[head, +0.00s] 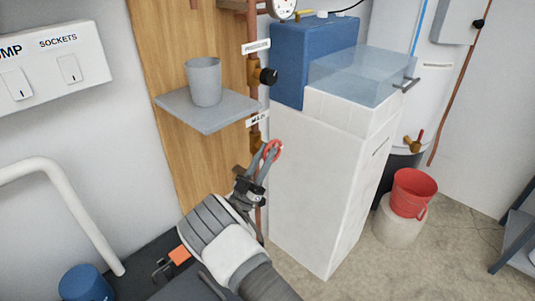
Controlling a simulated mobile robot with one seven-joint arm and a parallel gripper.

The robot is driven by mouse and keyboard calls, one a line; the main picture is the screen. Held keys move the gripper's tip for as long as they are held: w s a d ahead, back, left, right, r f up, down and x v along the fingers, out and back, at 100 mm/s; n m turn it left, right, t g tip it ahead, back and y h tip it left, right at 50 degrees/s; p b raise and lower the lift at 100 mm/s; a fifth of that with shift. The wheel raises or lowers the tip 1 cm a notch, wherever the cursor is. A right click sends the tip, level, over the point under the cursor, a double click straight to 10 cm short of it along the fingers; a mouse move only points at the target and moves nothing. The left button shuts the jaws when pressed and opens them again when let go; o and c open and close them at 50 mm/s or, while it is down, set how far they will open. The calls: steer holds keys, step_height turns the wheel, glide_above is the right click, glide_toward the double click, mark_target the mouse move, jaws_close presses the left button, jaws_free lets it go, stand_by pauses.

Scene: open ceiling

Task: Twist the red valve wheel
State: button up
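The red valve wheel (278,147) is on the copper pipe (251,35) that runs down the wooden board, just below a small white label. Only part of its red rim shows. My gripper (267,156) reaches up from below, with its grey fingertips at the wheel and overlapping it in the head view. The fingers hide part of the wheel and the brass valve body behind it. I cannot tell whether the fingers touch the rim or how far apart they are.
A grey shelf (207,112) with a grey cup (204,82) is left of the pipe. A black knob (268,77) sits higher on the pipe. A white cabinet (310,190) stands close on the right. A red bucket (413,190) and open floor are further right.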

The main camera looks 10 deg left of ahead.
mark_target(266, 148)
step_height(266, 148, up, 5)
steer(key=shift+d+r+p, duration=0.1)
steer(key=shift+d+p, duration=0.05)
steer(key=shift+p, duration=1.1)
steer(key=d+r+p, duration=0.3)
steer(key=d+r, duration=0.2)
steer(key=d, duration=0.6)
steer(key=shift+s+d+r, duration=0.2)
steer(key=shift+s+r, duration=0.15)
steer(key=shift+r, duration=0.05)
